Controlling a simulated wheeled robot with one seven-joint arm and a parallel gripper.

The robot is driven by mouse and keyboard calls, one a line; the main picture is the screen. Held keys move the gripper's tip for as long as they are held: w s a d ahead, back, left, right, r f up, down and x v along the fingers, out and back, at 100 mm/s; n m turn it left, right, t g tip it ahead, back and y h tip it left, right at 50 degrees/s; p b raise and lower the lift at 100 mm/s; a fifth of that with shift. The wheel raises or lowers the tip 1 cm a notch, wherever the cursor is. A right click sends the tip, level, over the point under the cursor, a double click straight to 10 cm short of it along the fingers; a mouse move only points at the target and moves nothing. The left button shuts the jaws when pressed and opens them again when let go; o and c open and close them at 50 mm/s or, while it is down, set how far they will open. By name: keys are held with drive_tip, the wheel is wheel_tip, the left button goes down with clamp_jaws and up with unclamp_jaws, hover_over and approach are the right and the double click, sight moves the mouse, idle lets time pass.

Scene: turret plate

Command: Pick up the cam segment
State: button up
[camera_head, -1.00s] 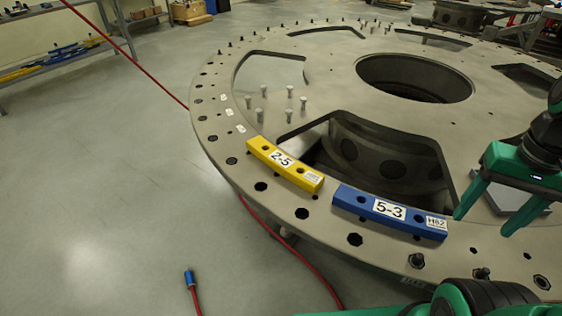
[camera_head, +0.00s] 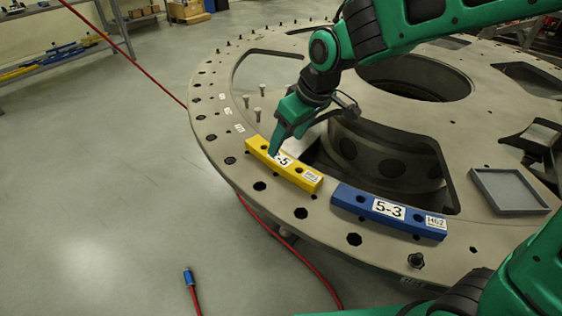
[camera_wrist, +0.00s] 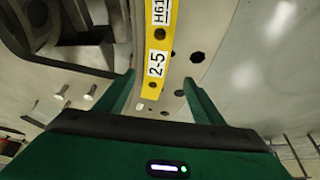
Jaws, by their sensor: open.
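A yellow cam segment (camera_head: 302,177), marked 2-5, lies on the rim of the round turret plate (camera_head: 220,155). A blue cam segment (camera_head: 388,212), marked 5-3, lies beside it along the same rim. My gripper (camera_head: 280,146) is over the left half of the yellow segment and partly covers its label. In the wrist view the yellow segment (camera_wrist: 158,70) runs between the two open fingers of my gripper (camera_wrist: 160,88). Nothing is held. Whether the fingertips reach down beside the segment is hard to tell.
A grey tray (camera_head: 510,190) sits on the plate at the right. Upright pins (camera_head: 259,104) stand on the plate behind my gripper. The plate has large cutouts. A red hose (camera_head: 275,238) runs down to the floor at the left.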

sight(281, 158)
drive_tip(key=x, duration=0.5)
drive_tip(key=d+x, duration=0.1)
drive_tip(key=x, duration=0.2)
drive_tip(key=shift+w+f, duration=0.15)
drive_tip(key=shift+f, duration=0.05)
drive_tip(key=c, duration=1.4)
